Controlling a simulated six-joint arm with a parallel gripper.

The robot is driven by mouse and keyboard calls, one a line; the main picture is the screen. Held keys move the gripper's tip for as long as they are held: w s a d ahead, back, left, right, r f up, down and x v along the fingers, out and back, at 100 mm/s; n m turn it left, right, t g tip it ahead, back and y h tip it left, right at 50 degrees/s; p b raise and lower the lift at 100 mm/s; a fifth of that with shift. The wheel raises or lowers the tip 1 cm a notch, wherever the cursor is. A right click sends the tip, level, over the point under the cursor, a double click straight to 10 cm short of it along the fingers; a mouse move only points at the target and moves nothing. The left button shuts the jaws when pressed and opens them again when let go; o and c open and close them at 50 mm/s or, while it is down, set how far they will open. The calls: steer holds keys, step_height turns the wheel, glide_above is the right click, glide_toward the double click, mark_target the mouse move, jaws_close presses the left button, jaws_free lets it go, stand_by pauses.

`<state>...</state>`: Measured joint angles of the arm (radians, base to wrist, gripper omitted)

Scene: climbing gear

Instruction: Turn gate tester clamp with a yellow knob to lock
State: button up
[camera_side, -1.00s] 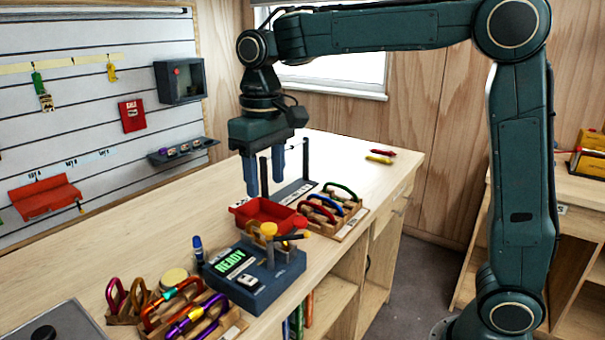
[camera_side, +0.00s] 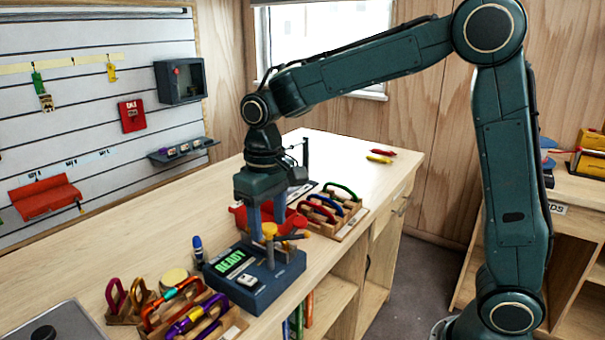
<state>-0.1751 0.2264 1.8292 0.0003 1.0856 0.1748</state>
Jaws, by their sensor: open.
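The gate tester (camera_side: 258,291) is a dark blue-grey box on the bench, with a green READY display (camera_side: 234,262). Its clamp has a yellow knob (camera_side: 269,229) on top of a post at the tester's back right. My gripper (camera_side: 267,222) points down with its blue fingers open, just above and behind the knob in this view. One finger overlaps the knob's left side; I cannot tell whether they touch. The part of the clamp behind the knob and post is partly hidden.
A red tray (camera_side: 240,217) lies behind the tester. Racks of carabiners stand at the right (camera_side: 338,222) and front left (camera_side: 192,318). A blue marker (camera_side: 198,247) stands beside the tester. The bench's far right is mostly clear.

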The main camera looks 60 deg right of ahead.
jaws_close()
steer(key=shift+n, duration=0.5)
steer(key=n, duration=0.3)
steer(key=shift+n, duration=0.3)
steer(key=n, duration=1.3)
steer(key=shift+r+n, duration=0.1)
steer(key=shift+n, duration=0.2)
